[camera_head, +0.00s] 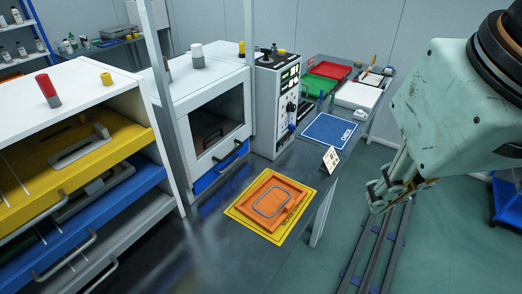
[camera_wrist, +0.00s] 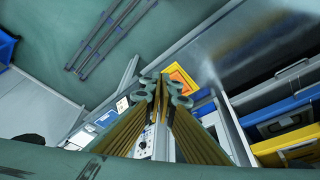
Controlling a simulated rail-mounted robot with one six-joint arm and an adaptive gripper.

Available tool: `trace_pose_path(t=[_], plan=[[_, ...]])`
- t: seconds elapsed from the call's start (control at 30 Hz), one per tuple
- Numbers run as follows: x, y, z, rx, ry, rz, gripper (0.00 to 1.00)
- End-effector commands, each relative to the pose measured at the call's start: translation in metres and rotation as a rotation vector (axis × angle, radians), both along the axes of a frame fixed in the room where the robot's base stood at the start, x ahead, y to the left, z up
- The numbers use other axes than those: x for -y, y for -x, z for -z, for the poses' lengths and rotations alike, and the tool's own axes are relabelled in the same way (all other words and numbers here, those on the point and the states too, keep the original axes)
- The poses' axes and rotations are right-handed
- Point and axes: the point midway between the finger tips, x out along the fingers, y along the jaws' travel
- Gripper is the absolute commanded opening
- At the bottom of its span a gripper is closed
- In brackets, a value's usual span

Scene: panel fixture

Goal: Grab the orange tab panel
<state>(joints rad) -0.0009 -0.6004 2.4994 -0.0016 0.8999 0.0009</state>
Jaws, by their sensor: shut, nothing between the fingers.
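The orange tab panel (camera_head: 271,201) is a flat orange piece with a grey rounded loop on it. It lies on a yellow mat (camera_head: 239,212) on the dark bench in the head view. In the wrist view the orange panel (camera_wrist: 182,76) shows just beyond my fingertips, partly hidden by them. My gripper (camera_head: 386,194) is shut and empty. It hangs over the floor rails to the right of the bench, apart from the panel; its fingertips also show in the wrist view (camera_wrist: 164,91).
A white oven-like box (camera_head: 215,85) and an instrument unit (camera_head: 278,100) stand behind the panel. A drawer rack (camera_head: 85,190) stands at left. The bench front is clear.

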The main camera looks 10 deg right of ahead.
Motion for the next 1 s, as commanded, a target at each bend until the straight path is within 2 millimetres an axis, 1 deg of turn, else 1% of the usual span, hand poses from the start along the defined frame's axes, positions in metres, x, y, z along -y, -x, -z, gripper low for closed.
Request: trace_pose_path(t=[0.03, 0.3, 0.73, 0.87, 1.0], plan=[[0.000, 0.000, 0.000, 0.000, 0.000, 0.000, 0.01], [0.000, 0.000, 0.000, 0.000, 0.000, 0.000, 0.25], [0.000, -0.003, 0.000, -0.003, -0.001, 0.007, 0.26], [0.002, -0.010, 0.000, -0.008, -0.006, 0.021, 0.26], [0.004, -0.023, 0.001, -0.019, -0.013, 0.053, 0.26]])
